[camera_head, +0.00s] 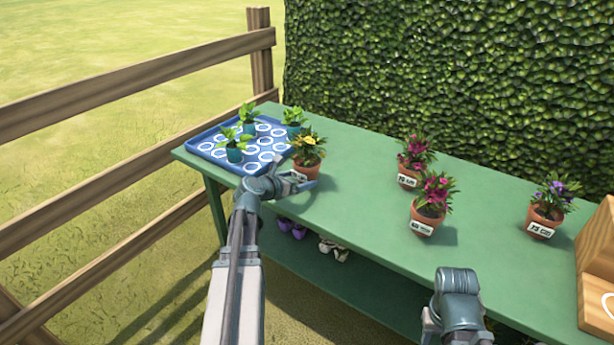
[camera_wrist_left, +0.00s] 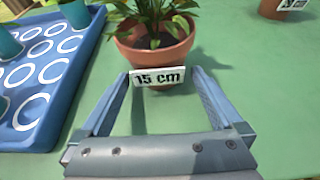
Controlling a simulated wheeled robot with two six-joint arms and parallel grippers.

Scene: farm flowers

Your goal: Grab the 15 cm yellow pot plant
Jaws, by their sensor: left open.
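The yellow-flowered plant in a terracotta pot (camera_head: 306,170) stands upright on the green table, beside the blue tray's right end. In the left wrist view the same pot (camera_wrist_left: 172,55) carries a white tag (camera_wrist_left: 158,77) reading "15 cm"; its flowers are cut off by the top edge. My left gripper (camera_head: 304,182) is open at the front of this pot. In the left wrist view its two fingers (camera_wrist_left: 165,88) reach toward the pot's lower front, one on each side of the tag; I cannot tell whether they touch it. My right arm shows at the bottom right, but its fingertips are hidden.
A blue tray (camera_head: 204,147) with white rings holds small green seedlings in teal pots. Two pink-flowered pots (camera_head: 409,176) (camera_head: 425,220) and a purple-flowered pot (camera_head: 543,221) stand to the right. A wooden box (camera_head: 597,260) is at the right edge. Table space between is clear.

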